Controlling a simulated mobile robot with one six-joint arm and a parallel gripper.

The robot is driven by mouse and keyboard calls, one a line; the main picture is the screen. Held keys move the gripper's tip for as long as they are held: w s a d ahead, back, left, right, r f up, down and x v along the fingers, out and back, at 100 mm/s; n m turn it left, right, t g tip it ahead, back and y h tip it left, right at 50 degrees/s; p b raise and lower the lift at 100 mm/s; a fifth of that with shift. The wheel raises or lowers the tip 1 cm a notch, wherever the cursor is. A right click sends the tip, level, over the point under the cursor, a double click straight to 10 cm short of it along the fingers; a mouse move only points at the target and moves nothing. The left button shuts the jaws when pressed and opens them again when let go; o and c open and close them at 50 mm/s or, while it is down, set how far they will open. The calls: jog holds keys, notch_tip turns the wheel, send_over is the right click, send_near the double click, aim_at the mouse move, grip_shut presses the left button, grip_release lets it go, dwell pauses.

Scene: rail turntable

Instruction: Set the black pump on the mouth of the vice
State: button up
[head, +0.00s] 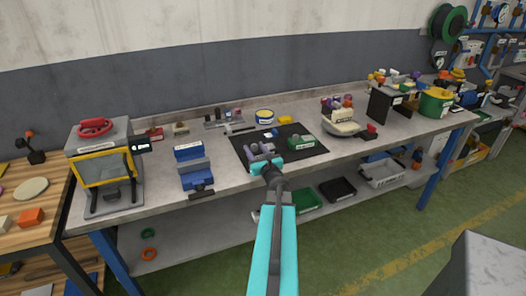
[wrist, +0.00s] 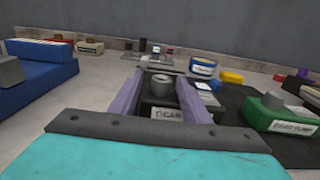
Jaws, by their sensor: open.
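The black pump (wrist: 160,108) is a dark block with a grey round top and a white label. In the wrist view it stands on a black mat between the two purple fingers of my gripper (wrist: 163,78). My gripper is open, one finger on each side of the pump; contact cannot be told. In the head view my gripper (head: 261,150) is over the mat's left part and hides most of the pump. The blue vice (head: 197,180), with grey parts and a dark handle, stands on the bench left of the mat. Its blue body (wrist: 40,60) also shows in the wrist view, at left.
A green pump (head: 301,143) stands on the black mat (head: 312,154), right of my gripper. A yellow block and a round tin (head: 265,117) are behind. A grey machine (head: 104,165) stands left of the vice. Bare bench lies between vice and mat.

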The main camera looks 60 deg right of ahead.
jog(key=shift+p+x, duration=0.85)
jog(key=shift+x, duration=0.45)
jog(key=shift+p+x, duration=0.5)
jog(key=shift+x, duration=0.8)
jog(key=shift+s+d, duration=0.1)
jog(key=shift+s, duration=0.05)
jog(key=shift+r, duration=0.15)
grip_shut()
